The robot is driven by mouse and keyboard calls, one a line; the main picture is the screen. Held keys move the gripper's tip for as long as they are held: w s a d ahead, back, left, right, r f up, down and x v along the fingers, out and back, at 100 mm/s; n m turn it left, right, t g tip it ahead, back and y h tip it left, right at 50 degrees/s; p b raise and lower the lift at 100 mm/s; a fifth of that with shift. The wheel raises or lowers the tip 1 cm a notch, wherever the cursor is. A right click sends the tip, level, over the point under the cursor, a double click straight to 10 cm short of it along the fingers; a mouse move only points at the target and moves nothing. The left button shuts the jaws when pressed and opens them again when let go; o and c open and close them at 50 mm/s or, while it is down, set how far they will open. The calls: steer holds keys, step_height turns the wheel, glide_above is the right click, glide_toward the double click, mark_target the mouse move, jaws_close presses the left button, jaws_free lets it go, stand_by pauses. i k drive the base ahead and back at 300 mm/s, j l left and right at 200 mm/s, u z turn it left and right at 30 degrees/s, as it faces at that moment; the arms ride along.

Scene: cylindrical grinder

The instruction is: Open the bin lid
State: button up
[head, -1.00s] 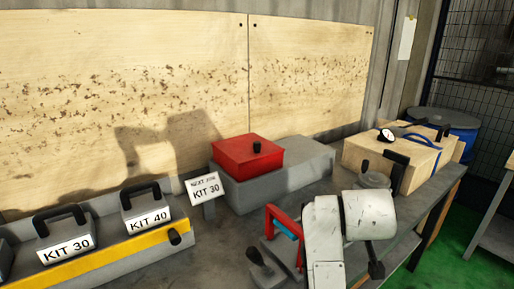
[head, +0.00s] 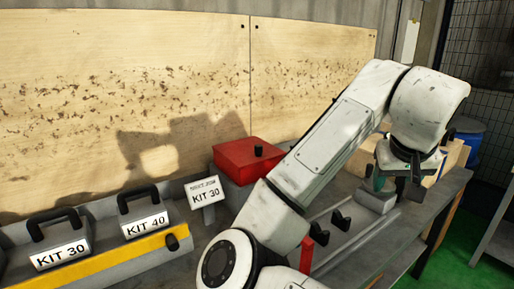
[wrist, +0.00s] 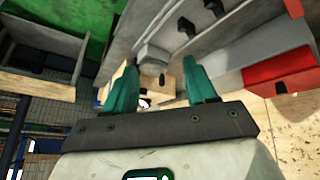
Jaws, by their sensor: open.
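A red square lid (head: 243,163) with a black knob (head: 259,151) lies closed on a grey bin at the back of the bench. My raised arm hides much of the grey bin in the head view. The lid also shows at the right edge of the wrist view (wrist: 280,78). My gripper (head: 396,190) is over the right part of the bench, well to the right of the lid. In the wrist view my gripper (wrist: 160,66) has its two teal fingers apart, with nothing held between them.
Kit cases marked KIT 30 (head: 62,245) and KIT 40 (head: 144,218) stand at left behind a yellow strip (head: 110,250). A KIT 30 sign (head: 206,192) stands left of the lid. Black knobs (head: 340,220) and a wooden crate (head: 452,157) are at right.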

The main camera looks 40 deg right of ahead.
mark_target(243, 153)
steer(key=i, duration=1.45)
